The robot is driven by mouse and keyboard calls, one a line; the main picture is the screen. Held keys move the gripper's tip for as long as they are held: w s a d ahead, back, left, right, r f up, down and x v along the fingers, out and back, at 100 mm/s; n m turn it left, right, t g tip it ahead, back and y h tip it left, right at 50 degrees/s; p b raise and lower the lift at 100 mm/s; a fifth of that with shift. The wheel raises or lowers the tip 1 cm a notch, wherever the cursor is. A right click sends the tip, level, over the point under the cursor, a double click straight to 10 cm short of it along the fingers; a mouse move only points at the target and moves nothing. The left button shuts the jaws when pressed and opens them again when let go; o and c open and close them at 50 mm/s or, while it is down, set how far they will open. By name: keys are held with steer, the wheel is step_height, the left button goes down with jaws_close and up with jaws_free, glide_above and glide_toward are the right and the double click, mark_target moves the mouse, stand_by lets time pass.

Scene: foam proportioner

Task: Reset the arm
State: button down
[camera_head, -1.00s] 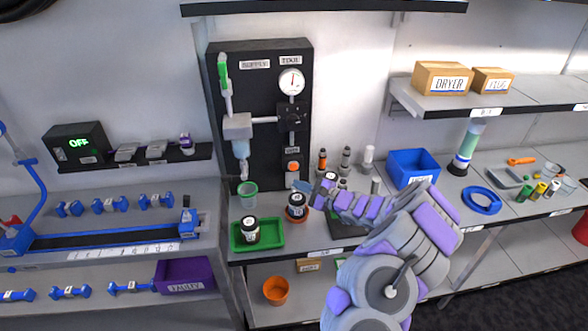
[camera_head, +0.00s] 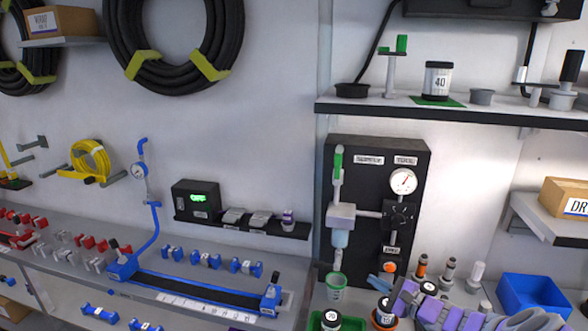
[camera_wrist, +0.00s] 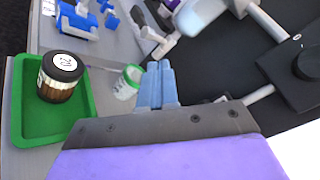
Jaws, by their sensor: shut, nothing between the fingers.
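My gripper (camera_wrist: 157,86) is shut and empty, with its two blue fingers together in the wrist view. In the head view my gripper (camera_head: 378,281) is at the lower right, in front of the black foam proportioner panel (camera_head: 375,165). The panel carries a gauge (camera_head: 403,181), a black knob (camera_head: 399,216) and an orange button (camera_head: 389,267). A clear cup with a green rim (camera_head: 336,285) stands below the nozzle; it also shows beyond the fingers in the wrist view (camera_wrist: 127,83).
A green tray (camera_wrist: 88,109) holds a dark jar with a white-labelled lid (camera_wrist: 61,75), left of my gripper. Several small bottles (camera_head: 448,272) and a blue bin (camera_head: 533,294) stand to the right. A shelf (camera_head: 450,112) juts out above the panel.

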steer(key=s+a+r+n+g+y, duration=0.2)
steer(key=s+a+r+n+g, duration=0.15)
steer(key=a, duration=0.45)
steer(key=s+a+r+n+g+y, duration=0.2)
steer(key=s+a+r+n, duration=0.1)
steer(key=a+r, duration=0.3)
steer(key=s+a+r+n+g+h, duration=0.25)
steer(key=s+a+n+g, duration=0.4)
steer(key=s+a, duration=0.6)
steer(key=s+d+f+n+g+h, duration=0.2)
steer(key=s+n+g+h, duration=0.3)
steer(key=s, duration=1.2)
steer(key=s+d+f+t+h, duration=0.1)
steer(key=s+d+f+h, duration=0.1)
steer(key=s+d+h, duration=0.5)
steer(key=s+d, duration=0.4)
steer(key=shift+s+t, duration=0.15)
steer(key=shift+t, duration=0.15)
steer(key=shift+h, duration=0.25)
